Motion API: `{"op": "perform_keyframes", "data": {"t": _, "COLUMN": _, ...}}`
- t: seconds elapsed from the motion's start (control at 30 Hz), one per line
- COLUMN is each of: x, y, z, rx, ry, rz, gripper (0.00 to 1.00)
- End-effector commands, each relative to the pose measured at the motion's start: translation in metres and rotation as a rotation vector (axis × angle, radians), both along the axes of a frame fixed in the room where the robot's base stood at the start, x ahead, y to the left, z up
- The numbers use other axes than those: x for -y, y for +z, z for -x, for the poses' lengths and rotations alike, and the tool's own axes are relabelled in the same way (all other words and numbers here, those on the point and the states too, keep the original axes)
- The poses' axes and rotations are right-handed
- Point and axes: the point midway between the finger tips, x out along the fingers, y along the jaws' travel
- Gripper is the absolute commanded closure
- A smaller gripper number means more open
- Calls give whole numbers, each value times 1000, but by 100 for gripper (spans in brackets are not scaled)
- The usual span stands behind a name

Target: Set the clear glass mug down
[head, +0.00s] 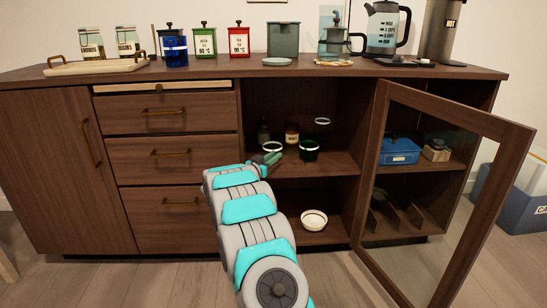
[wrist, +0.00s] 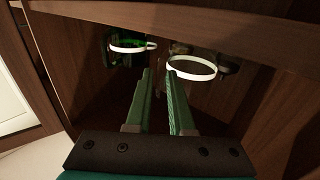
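A clear glass mug with a white rim shows in the head view (head: 272,147) inside the open cabinet, and in the wrist view (wrist: 192,68). My gripper (head: 270,159) reaches in just in front of it. In the wrist view, my gripper's fingers (wrist: 159,72) are apart, with nothing visible between them. The right fingertip overlaps the left edge of the mug's rim; I cannot tell whether it touches. The mug's transparent body and its base are hard to make out, so its contact with the shelf (head: 325,164) is unclear.
A dark green mug (head: 309,150) stands close beside it. Another white-rimmed clear vessel (head: 322,122) and a brown jar (head: 292,134) are farther back. A glass door (head: 450,120) stands open at right. A pale bowl (head: 314,219) sits below.

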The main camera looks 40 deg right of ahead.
Motion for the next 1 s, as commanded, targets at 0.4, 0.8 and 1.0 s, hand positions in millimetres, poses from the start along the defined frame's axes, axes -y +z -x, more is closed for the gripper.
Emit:
{"op": "perform_keyframes", "data": {"t": 0.4, "x": 0, "y": 0, "z": 0, "rx": 0, "ry": 0, "rz": 0, "gripper": 57}}
{"op": "perform_keyframes", "data": {"t": 0.8, "x": -50, "y": 2, "z": 17, "rx": -3, "ry": 4, "rz": -2, "gripper": 57}}
{"op": "perform_keyframes", "data": {"t": 1.0, "x": -86, "y": 0, "z": 31, "rx": -4, "ry": 4, "rz": -3, "gripper": 57}}
